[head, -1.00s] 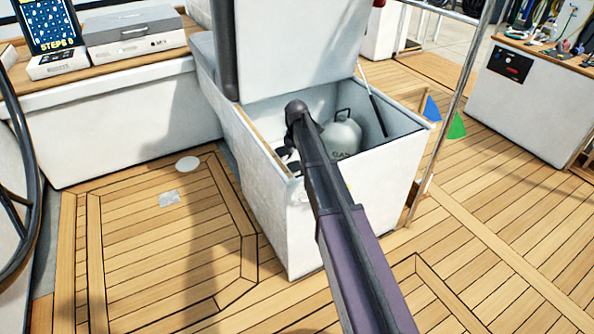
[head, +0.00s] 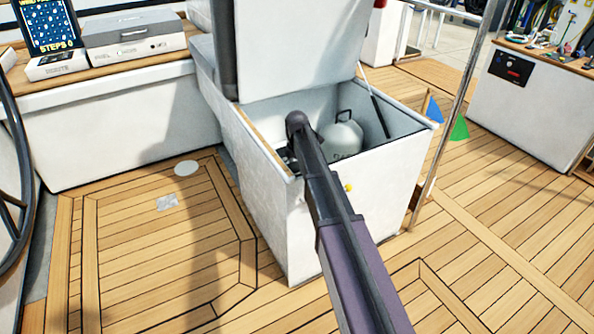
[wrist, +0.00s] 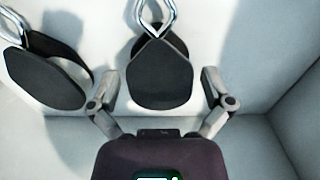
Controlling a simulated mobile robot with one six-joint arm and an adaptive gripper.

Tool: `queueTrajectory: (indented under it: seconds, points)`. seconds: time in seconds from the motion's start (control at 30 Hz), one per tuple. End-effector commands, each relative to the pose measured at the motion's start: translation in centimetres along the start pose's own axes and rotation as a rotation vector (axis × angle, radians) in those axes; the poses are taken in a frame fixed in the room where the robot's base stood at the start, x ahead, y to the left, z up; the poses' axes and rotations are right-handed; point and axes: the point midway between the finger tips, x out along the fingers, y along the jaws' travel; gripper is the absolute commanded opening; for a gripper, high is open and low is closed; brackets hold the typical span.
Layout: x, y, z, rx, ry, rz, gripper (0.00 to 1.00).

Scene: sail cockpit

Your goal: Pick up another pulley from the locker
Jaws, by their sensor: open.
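The white locker (head: 380,165) stands open, and my arm reaches down into it in the head view. My gripper (wrist: 159,74) is open in the wrist view, and its two fingers are spread to either side of a dark pulley (wrist: 160,85) with a shiny metal shackle. The fingers appear apart from the pulley, and nothing is held. A second dark pulley (wrist: 42,80) with a metal shackle lies to the left, outside the left finger. Both are inside the pale locker. My arm and the front wall hide the gripper and pulleys in the head view.
A grey gas bottle (head: 343,136) with a handle stands inside the locker, right of my arm. The raised lid (head: 290,50) is behind, with a strut (head: 376,100) at its right. A metal pole (head: 455,110) rises to the right. The teak floor in front is clear.

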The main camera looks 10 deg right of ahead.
Motion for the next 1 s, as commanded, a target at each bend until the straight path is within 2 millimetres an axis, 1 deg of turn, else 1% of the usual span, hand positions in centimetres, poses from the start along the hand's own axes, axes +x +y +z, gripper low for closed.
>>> queueTrajectory:
  seconds: [0.23,0.27,0.3,0.37,0.4,0.47,0.5,0.8,1.0]
  points:
    - [0.00,-0.01,0.03,0.000,0.000,0.000,1.00]
    - [0.00,-0.01,0.04,0.000,0.000,0.000,0.97]
    - [0.00,-0.01,0.04,0.001,0.000,0.000,0.85]
    - [0.00,-0.01,0.04,0.001,0.000,0.000,0.67]
    - [0.00,-0.01,0.05,0.001,0.000,0.000,0.55]
    - [0.00,-0.01,0.05,0.001,0.000,0.000,0.38]
    - [0.00,-0.02,0.05,0.001,0.000,0.000,0.27]
    - [-0.04,-0.02,0.07,0.001,0.000,0.000,0.27]
    - [-0.54,-0.03,0.07,0.001,0.000,0.000,0.27]
